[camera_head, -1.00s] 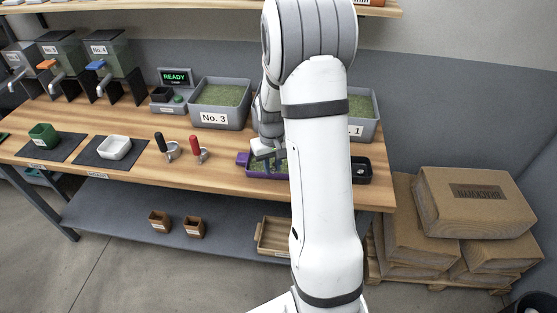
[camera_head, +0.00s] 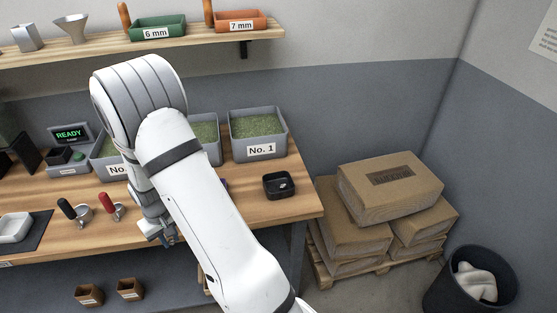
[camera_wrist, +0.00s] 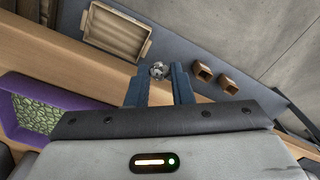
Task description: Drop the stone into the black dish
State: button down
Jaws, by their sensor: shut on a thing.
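My gripper (camera_wrist: 159,88) is shut on the stone (camera_wrist: 158,70), a small grey lump held between the two blue fingertips in the wrist view. In the head view my gripper (camera_head: 165,238) hangs at the front edge of the bench, and the stone cannot be made out there. The black dish (camera_head: 278,186) stands on the bench near its right end, to the right of my gripper and apart from it. Something small and pale lies in the dish.
A purple tray (camera_wrist: 12,124) with green beans lies on the bench, mostly hidden behind my arm in the head view. The No. 1 bin (camera_head: 259,133) stands behind the dish. Two scoops (camera_head: 110,205) lie left of my gripper. Sacks (camera_head: 390,185) are stacked right of the bench.

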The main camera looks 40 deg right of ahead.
aim_at(277, 183)
jog(key=z, duration=0.05)
jog(key=k, duration=1.65)
jog(key=z, duration=0.55)
jog(key=i, duration=2.05)
jog(key=u, duration=0.05)
